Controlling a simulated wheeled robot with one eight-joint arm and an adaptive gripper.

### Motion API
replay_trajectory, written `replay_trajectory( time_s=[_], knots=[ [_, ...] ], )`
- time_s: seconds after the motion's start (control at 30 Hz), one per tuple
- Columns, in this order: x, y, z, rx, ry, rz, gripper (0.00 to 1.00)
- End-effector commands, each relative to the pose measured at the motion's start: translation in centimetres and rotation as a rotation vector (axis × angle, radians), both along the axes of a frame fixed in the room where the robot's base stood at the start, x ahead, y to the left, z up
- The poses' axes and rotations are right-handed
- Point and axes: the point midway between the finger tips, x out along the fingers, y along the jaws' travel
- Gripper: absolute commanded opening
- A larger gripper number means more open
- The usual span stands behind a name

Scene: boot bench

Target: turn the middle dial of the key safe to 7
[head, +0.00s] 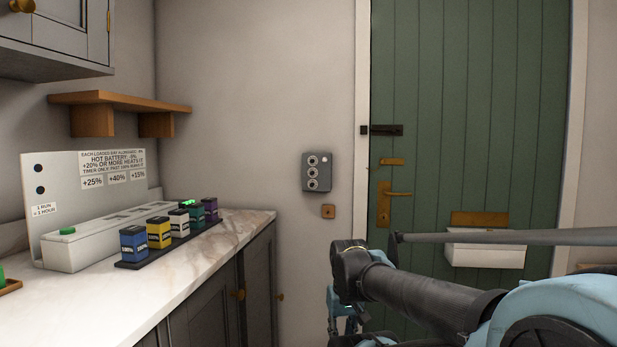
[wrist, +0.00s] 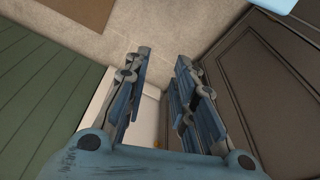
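The key safe (head: 316,172) is a small dark grey box on the pale wall, left of the green door, in the head view. Three round pale dials are stacked down its front; the middle dial (head: 313,172) sits between the other two. The numbers on the dials are too small to read. My gripper (head: 342,318) hangs low in front of the wall, below the key safe and apart from it. In the wrist view my gripper (wrist: 162,75) has its two blue fingers spread apart with nothing between them. The key safe is not in the wrist view.
A marble counter (head: 225,240) with a row of coloured batteries (head: 160,232) stands at the left. A wooden shelf (head: 120,100) and a grey cabinet (head: 60,45) hang above it. The green door (head: 470,110) has a brass handle (head: 398,194) and a white box (head: 485,252).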

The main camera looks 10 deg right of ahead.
Motion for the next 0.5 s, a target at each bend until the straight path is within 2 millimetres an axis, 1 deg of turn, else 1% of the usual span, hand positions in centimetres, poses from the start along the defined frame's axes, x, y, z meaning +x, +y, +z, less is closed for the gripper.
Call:
replay_trajectory(
  time_s=[0.27,0.3,0.33,0.37,0.43,0.5],
  knots=[
    [0.0,0.0,0.0,-0.001,0.000,0.000,0.24],
    [-0.6,-0.1,0.5,-0.005,-0.011,0.001,0.24],
    [-0.6,-0.2,0.8,-0.010,-0.014,0.001,0.24],
    [-0.4,-0.3,1.0,-0.018,-0.016,0.003,0.24],
    [0.6,-0.8,2.1,-0.050,-0.025,0.004,0.24],
    [2.2,-1.7,3.6,-0.101,-0.040,0.011,0.24]
  ],
)
